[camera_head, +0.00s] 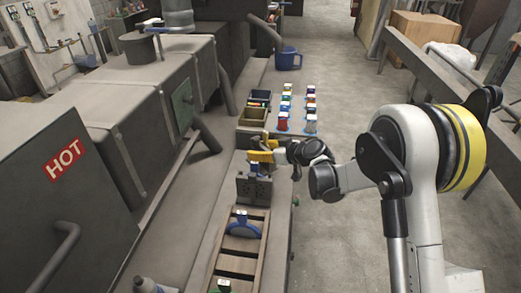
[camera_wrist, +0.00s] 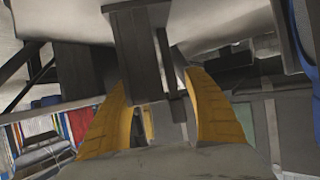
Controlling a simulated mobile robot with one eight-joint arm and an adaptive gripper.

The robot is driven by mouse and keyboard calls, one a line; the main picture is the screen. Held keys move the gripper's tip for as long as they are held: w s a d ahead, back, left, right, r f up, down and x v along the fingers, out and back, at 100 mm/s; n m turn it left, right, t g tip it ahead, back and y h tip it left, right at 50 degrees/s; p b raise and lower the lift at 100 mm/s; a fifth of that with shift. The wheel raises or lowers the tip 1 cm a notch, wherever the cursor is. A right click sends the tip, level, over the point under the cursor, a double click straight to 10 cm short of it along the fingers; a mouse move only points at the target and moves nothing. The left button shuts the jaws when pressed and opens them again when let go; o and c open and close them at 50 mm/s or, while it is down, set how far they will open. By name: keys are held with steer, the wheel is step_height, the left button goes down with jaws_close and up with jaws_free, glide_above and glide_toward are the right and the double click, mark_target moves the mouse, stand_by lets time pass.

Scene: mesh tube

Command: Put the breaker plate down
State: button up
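My gripper (camera_head: 262,150) is over the long grey bench, its yellow fingers pointing left. In the wrist view the fingers (camera_wrist: 158,85) stand apart, with background showing between them. A dark post-like piece (camera_wrist: 140,45) shows between and beyond the fingertips; I cannot tell whether it touches them. No round plate is clear between the fingers. A dark upright plate with small holes (camera_head: 256,190) stands just below the gripper in the head view. A blue curved piece (camera_head: 243,229) sits on a slatted rack (camera_head: 235,264) nearer the camera. I cannot tell which of these is the breaker plate.
A large grey machine marked HOT (camera_head: 66,159) lines the left side. A bottle (camera_head: 146,286) stands at the front. The floor on the right is partly clear.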

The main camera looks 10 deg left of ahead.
steer(key=shift+d+r, duration=0.1)
steer(key=shift+r, duration=0.1)
steer(key=p+v, duration=0.3)
steer(key=v, duration=0.8)
steer(key=shift+s+d, duration=0.25)
steer(key=shift+s, duration=0.05)
steer(key=shift+r, duration=0.2)
steer(key=s+d+r+m+h, duration=0.6)
steer(key=s+d+r, duration=0.5)
steer(key=s+d, duration=0.2)
steer(key=s+d+m+h, duration=0.5)
steer(key=s+d, duration=0.7)
steer(key=s, duration=0.5)
steer(key=shift+d+f, duration=0.4)
